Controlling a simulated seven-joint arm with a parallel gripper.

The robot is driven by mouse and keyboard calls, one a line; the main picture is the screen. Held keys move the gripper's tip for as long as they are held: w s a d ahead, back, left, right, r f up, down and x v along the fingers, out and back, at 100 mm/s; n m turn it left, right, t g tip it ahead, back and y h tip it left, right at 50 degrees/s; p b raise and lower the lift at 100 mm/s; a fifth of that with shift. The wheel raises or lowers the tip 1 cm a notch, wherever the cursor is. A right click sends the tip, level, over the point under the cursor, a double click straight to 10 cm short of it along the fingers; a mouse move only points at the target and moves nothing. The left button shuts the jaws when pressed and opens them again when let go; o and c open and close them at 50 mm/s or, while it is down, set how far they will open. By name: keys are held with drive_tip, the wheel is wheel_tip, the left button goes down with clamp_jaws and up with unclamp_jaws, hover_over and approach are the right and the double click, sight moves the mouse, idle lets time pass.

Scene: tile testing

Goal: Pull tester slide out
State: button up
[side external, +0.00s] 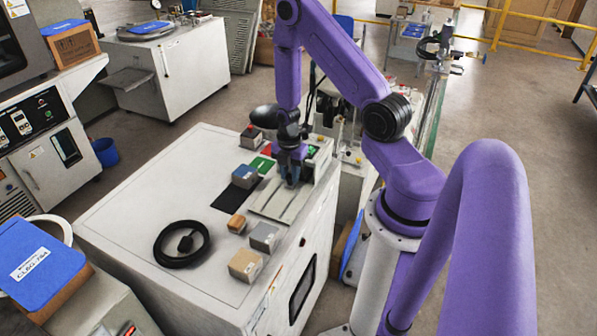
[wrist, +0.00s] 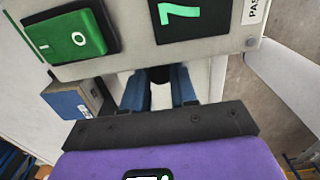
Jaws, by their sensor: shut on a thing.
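The tester (side external: 322,158) is a pale box at the right edge of the white cabinet's top. In the wrist view its front panel (wrist: 130,48) spans the top, with a green 1/0 switch (wrist: 75,38) and a green digit 7 display (wrist: 178,18). A pale grooved plate (side external: 270,207) lies in front of it. My gripper (side external: 291,180) points down at the tester's front, over the plate's far end. In the wrist view its blue fingers (wrist: 160,76) are shut on a dark piece, apparently the slide's handle. The slide itself is mostly hidden.
A blue-topped block (side external: 244,176) sits on a black mat (side external: 232,197) left of my gripper. A small wooden block (side external: 236,223), a grey block (side external: 265,237) and a tan block (side external: 245,265) stand near the plate. A black cable coil (side external: 181,245) lies front left. The cabinet top's left is clear.

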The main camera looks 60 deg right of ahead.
drive_tip(key=shift+w+a, duration=0.1)
drive_tip(key=shift+a, duration=2.55)
drive_tip(key=shift+a, duration=2.95)
drive_tip(key=o, duration=0.9)
drive_tip(key=shift+c, duration=0.2)
wheel_tip(320, 180, up, 6)
